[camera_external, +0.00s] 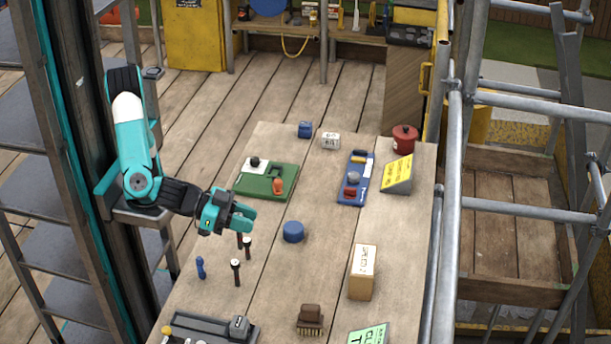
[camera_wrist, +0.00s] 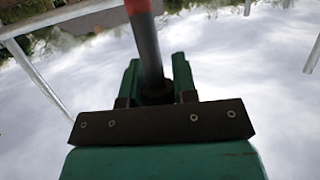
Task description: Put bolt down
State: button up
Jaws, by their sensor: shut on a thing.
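My gripper (camera_external: 246,217) is above the left part of the wooden table, its fingers pointing right. In the wrist view my gripper (camera_wrist: 157,80) is shut on a dark, rod-like bolt (camera_wrist: 149,50), reddish toward its far end. In the external view a short dark shaft (camera_external: 239,241) hangs just under the fingers, apparently part of this bolt. Its full length and its lower end are partly hidden. Two similar dark pieces with pale tops stand upright close below, one right beside the shaft (camera_external: 248,247) and one nearer the front (camera_external: 236,270).
A blue peg-like piece (camera_external: 200,267) stands to the left. A green board (camera_external: 266,181) lies behind the gripper. Bare wood lies between these.

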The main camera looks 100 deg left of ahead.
jog(key=s+d+m+h, duration=0.1)
jog(key=s+d, duration=0.3)
jog(key=d, duration=0.1)
jog(key=shift+s+f+b, duration=0.1)
jog(key=shift+f+b, duration=0.7)
jog(key=shift+f, duration=9.1)
jog(key=shift+f+b, duration=0.25)
jog(key=shift+b, duration=0.05)
jog(key=o, duration=0.9)
jog(key=shift+r, duration=0.1)
jog(key=shift+o, duration=0.2)
